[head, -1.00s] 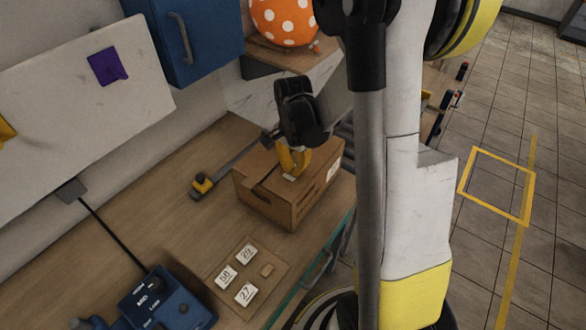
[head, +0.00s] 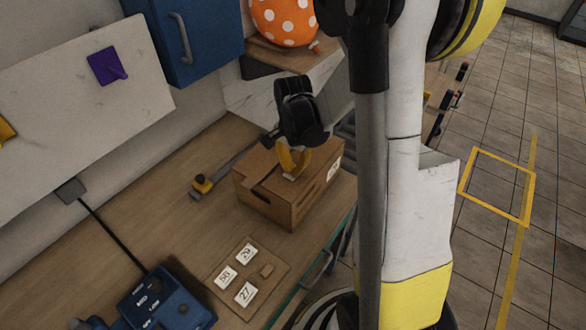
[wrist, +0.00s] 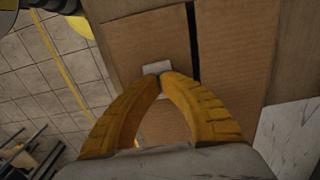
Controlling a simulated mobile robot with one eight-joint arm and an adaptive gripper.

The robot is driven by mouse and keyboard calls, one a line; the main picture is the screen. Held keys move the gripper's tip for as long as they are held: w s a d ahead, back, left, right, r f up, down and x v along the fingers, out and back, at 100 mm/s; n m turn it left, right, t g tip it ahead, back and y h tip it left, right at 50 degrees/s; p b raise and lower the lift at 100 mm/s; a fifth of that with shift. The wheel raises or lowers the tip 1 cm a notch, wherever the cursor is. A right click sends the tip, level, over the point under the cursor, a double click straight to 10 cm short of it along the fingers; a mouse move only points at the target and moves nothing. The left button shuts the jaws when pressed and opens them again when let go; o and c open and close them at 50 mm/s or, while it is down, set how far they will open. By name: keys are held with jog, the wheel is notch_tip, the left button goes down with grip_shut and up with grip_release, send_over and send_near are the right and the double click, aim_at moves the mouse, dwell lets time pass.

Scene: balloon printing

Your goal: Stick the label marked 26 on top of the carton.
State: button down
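The brown carton (head: 272,204) stands on the wooden bench, its top flaps split by a dark gap. My gripper (head: 291,174) is over the carton's top, yellow fingers pointing down. In the wrist view the fingertips (wrist: 159,75) come together at a small white label (wrist: 156,67), which lies at or just above the flap. The label also shows at the fingertips in the head view (head: 289,177). Its number cannot be read, and I cannot tell whether it is pressed on the carton.
An orange dotted balloon (head: 284,20) sits behind.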

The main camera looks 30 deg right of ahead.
jog(key=shift+r+p, duration=2.2)
jog(key=shift+r, duration=1.25)
jog(key=shift+s+a+r+n+b, duration=0.1)
jog(key=shift+a+n+b, duration=0.35)
jog(key=shift+b, duration=0.35)
jog(key=s+a+f+n+t+b, duration=0.1)
jog(key=s+a+n+t+b, duration=0.6)
jog(key=s+a+n+b, duration=0.3)
jog(key=a+n+b, duration=0.2)
jog(key=n+b, duration=0.1)
jog(key=b, duration=0.1)
jog(key=shift+s+a+b, duration=0.3)
jog(key=shift+b, duration=0.1)
jog(key=shift+f, duration=0.1)
